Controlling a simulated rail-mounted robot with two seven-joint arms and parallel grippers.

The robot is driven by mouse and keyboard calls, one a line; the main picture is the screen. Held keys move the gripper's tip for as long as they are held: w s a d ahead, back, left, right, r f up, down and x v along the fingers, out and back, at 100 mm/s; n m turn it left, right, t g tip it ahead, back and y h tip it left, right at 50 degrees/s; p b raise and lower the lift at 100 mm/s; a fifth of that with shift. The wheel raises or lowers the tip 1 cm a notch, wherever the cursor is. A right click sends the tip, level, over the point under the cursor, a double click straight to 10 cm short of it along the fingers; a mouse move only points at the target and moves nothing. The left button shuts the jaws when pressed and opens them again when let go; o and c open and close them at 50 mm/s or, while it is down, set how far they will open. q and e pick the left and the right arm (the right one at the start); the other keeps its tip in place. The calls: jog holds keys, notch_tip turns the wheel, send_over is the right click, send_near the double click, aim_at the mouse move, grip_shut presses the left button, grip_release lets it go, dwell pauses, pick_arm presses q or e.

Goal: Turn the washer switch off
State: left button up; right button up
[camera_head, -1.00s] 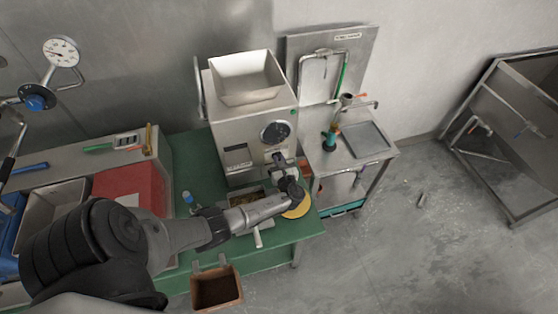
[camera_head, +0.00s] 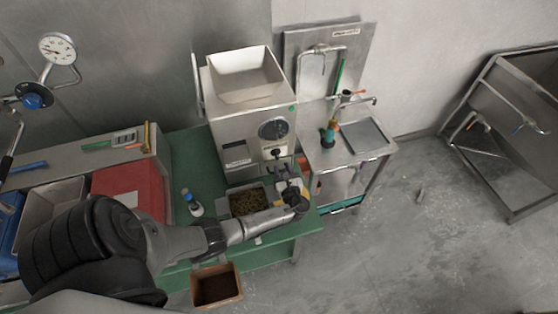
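A steel grinder-like machine (camera_head: 222,140) with an open hopper stands on the green table. Its front has a round dark dial (camera_head: 273,129) and, below it, a small black knob switch (camera_head: 277,153). No readable label tells me whether this is the washer switch, and its on or off position is too small to read. My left gripper (camera_head: 281,170) is just below and in front of the knob, apart from it. Its fingers look spread, with nothing between them. My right gripper is not in view.
A metal tray of beans (camera_head: 247,203) sits under the machine, left of my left wrist. A small bottle (camera_head: 193,203) stands on the green table (camera_head: 180,175). A brown bin (camera_head: 217,287) hangs at the front. A steel sink unit (camera_head: 350,151) stands to the right.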

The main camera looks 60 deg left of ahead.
pick_arm(q)
jog(key=v, duration=0.7)
jog(key=shift+s+d, duration=0.15)
jog(key=shift+d, duration=0.25)
